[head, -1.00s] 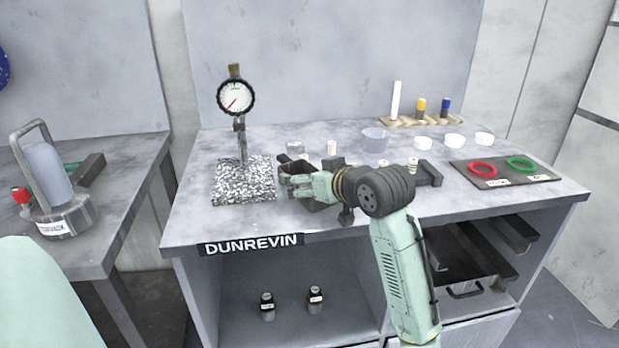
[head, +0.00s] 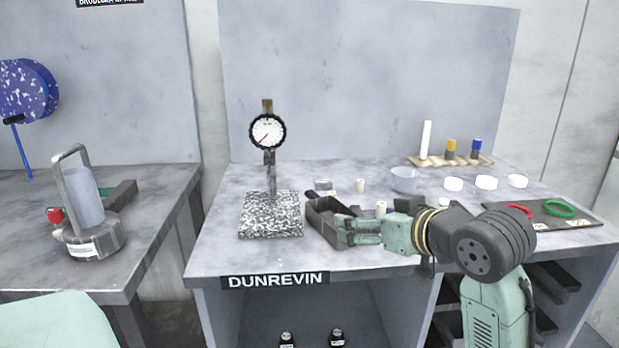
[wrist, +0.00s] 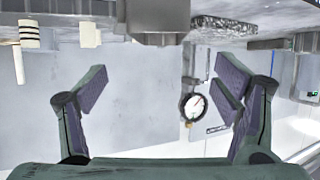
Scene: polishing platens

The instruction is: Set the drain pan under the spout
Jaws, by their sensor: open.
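The drain pan looks to be the dark grey-brown open box (head: 322,222) on the middle bench, just right of the speckled block; its end also shows at the top of the wrist view (wrist: 158,20). My gripper (head: 346,230) is at the pan's right side in the head view, partly covering it. In the wrist view my gripper (wrist: 158,55) has its fingers spread wide with nothing between them. I cannot tell whether a finger touches the pan. I cannot make out a spout for certain.
A dial gauge (head: 268,132) stands on the speckled block (head: 270,222). Small white cylinders, a clear bowl (head: 404,178) and white dishes stand behind my arm. A mat with rings (head: 580,218) lies right. A handled canister (head: 88,215) stands on the left bench, across a gap.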

